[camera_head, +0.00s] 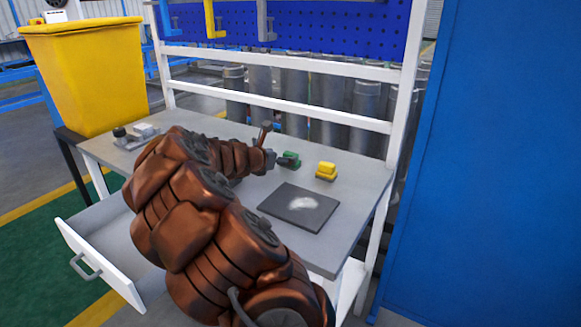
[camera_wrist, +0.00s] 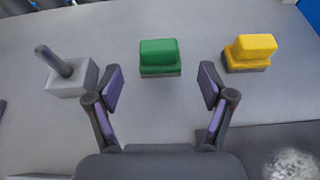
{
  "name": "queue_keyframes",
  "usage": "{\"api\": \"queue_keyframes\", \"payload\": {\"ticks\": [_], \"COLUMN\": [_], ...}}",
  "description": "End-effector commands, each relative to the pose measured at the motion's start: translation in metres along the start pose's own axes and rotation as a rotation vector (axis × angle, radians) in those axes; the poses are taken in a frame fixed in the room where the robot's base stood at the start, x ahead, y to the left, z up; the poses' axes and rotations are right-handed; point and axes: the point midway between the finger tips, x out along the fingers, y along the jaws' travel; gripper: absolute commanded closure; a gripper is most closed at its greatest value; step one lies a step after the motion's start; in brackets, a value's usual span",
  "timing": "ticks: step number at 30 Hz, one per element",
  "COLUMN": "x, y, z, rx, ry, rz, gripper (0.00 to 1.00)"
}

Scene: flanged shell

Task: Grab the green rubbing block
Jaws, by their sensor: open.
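The green rubbing block (camera_head: 290,159) sits on the grey workbench (camera_head: 225,190), near its back edge. In the wrist view the green block (camera_wrist: 160,57) has a stepped green top and a dark base, and it lies ahead of my gripper (camera_wrist: 160,88), roughly centred between the fingers. My gripper is open and empty, with its two fingers spread wider than the block. The fingertips are short of the block, and I see no contact.
A yellow block (camera_head: 326,171) stands right of the green one. A grey block with a slanted rod (camera_wrist: 70,78) stands left. A dark plate (camera_head: 299,207) with a pale patch lies at the bench's front right. An open drawer (camera_head: 105,250) juts out in front.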

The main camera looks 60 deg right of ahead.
Motion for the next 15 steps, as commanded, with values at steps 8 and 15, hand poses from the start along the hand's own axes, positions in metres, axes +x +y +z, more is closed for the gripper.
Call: {"api": "queue_keyframes", "payload": {"ticks": [8, 15], "x": [0.021, 0.037], "y": [0.002, 0.003], "z": [-0.003, -0.002], "rx": [-0.035, -0.033], "ry": [-0.001, -0.001], "rz": [0.007, 0.009], "gripper": [0.19, 0.19]}}
